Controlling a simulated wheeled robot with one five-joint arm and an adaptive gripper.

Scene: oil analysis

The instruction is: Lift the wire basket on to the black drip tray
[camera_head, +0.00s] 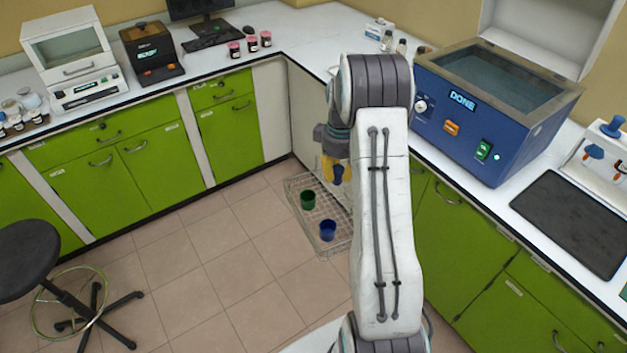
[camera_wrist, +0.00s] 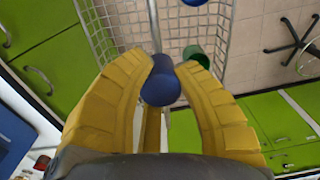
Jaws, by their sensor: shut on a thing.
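The wire basket (camera_head: 299,222) hangs in the air left of my arm, in front of the right-hand cabinets. It holds a green cup (camera_head: 308,199) and a blue cup (camera_head: 328,231). My gripper (camera_head: 335,172) is shut on the basket's blue handle grip; in the wrist view the yellow fingers (camera_wrist: 160,72) lie on both sides of this grip (camera_wrist: 160,85). A metal bar (camera_wrist: 153,25) runs from it over the basket mesh (camera_wrist: 98,30). The black drip tray (camera_head: 572,222) lies empty on the right counter. My arm hides part of the basket.
A blue bath (camera_head: 480,125) showing "DONE" stands on the right counter, behind the tray. A white rack with blue-topped tools (camera_head: 600,155) stands at the tray's far right. Lab equipment lines the left counter (camera_head: 180,85). A black stool (camera_head: 35,260) stands on the floor at left.

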